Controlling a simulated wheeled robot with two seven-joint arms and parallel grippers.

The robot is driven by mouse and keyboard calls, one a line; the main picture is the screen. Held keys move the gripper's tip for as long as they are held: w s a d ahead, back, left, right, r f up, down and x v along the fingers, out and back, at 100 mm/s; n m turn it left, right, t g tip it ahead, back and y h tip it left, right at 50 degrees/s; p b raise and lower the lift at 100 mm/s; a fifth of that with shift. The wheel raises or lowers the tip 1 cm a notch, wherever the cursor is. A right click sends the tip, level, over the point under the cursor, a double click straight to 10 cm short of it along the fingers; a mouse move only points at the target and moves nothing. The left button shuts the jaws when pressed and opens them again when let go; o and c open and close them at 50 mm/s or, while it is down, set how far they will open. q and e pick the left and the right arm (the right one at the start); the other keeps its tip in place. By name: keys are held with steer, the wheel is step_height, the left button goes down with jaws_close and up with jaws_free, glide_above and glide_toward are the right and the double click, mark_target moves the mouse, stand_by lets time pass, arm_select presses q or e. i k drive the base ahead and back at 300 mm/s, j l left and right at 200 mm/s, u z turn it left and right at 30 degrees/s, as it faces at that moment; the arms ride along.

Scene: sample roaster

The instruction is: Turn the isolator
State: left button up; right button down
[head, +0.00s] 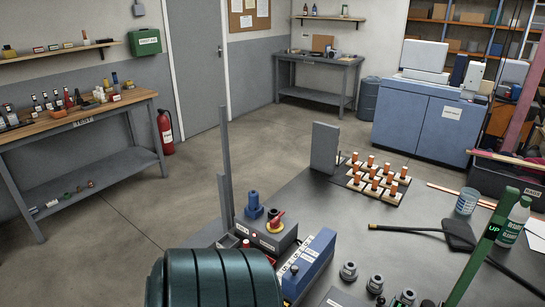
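A red rotary knob on a yellow plate, which looks like the isolator (275,217), sits on top of a grey control box at the near left edge of the dark bench. The knob's handle looks slanted; its exact position is too small to read. Neither of my grippers shows in the head view, and nothing touches the knob.
A blue box with buttons (308,262) stands right of the isolator, and a blue cylinder (254,204) behind it. A large ribbed dark teal drum (212,280) fills the near foreground. Grey uprights (226,165) rise at left. A green post (482,250) stands at right.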

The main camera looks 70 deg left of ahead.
mark_target(275, 223)
steer(key=k+u, duration=0.2)
steer(key=u, duration=2)
